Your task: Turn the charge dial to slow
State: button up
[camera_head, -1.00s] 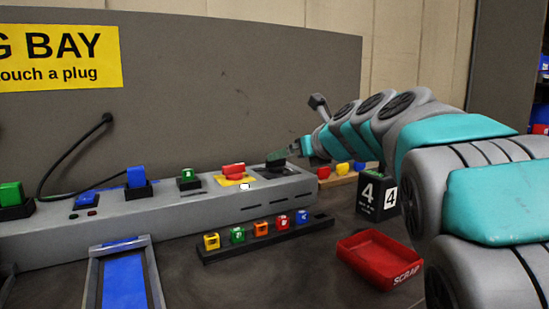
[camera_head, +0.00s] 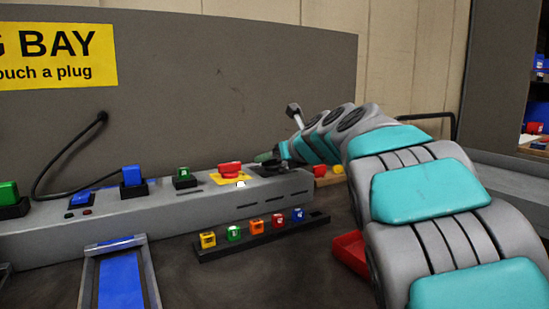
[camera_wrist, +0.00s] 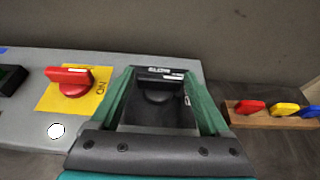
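The charge dial is a dark round knob (camera_wrist: 157,97) on a black plate, seen in the wrist view with small white lettering at its back edge and right side. My gripper (camera_wrist: 160,88) is open, with one green finger on each side of the dial plate and a gap to the knob. In the head view my gripper (camera_head: 268,157) is low over the black dial base (camera_head: 270,171) at the right end of the grey console (camera_head: 130,218). The knob is hidden there, and its setting cannot be told.
Left of the dial is a red switch (camera_wrist: 70,78) on a yellow plate marked ON. Green and blue plugs stand further left on the console. A black rack (camera_head: 262,238) of coloured blocks lies in front. A red tray (camera_head: 349,252) is partly behind my arm.

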jog(key=c, duration=0.9)
jog(key=shift+c, duration=0.2)
jog(key=n+g+y, duration=0.2)
jog(key=n, duration=0.1)
jog(key=n+g+y, duration=0.1)
jog(key=g+y, duration=0.1)
jog(key=shift+w+d+n, duration=0.25)
jog(key=shift+w+n, duration=0.05)
jog(key=shift+n, duration=0.1)
jog(key=shift+w+n+g+y, duration=0.1)
jog(key=shift+n+g+y, duration=0.5)
jog(key=shift+n+g, duration=0.8)
jog(key=shift+g, duration=0.1)
jog(key=o, duration=1.3)
jog(key=shift+d, duration=0.15)
